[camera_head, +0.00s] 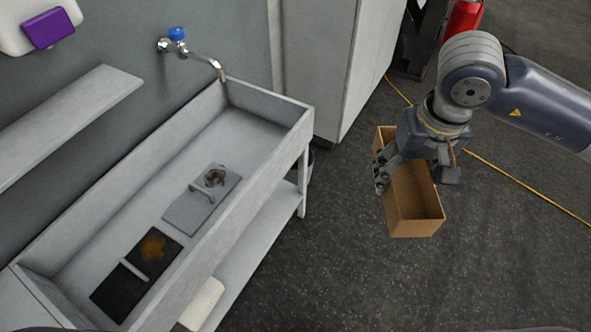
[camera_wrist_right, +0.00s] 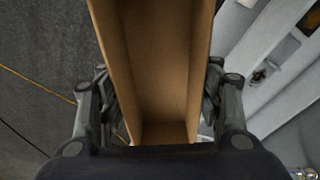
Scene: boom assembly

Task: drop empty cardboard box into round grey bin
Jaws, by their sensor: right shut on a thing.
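The empty cardboard box (camera_head: 415,205) is brown, open at the top and long and narrow. It hangs in my right gripper (camera_head: 408,172), off the front right corner of the sink bench. In the right wrist view the box (camera_wrist_right: 160,75) fills the middle, its inside bare, with the fingers of my right gripper (camera_wrist_right: 160,115) on both sides of it. A small part of a dark rounded thing, possibly the round grey bin (camera_head: 311,163), shows behind the bench's right leg; most of it is hidden. My left gripper is not in view.
A long grey sink (camera_head: 262,103) with two trays, one black and one grey, runs along the left wall. A tap (camera_head: 197,55) sits above it. A grey cabinet (camera_head: 325,60) stands behind. A yellow line (camera_head: 530,190) crosses the dark floor, which is clear in front.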

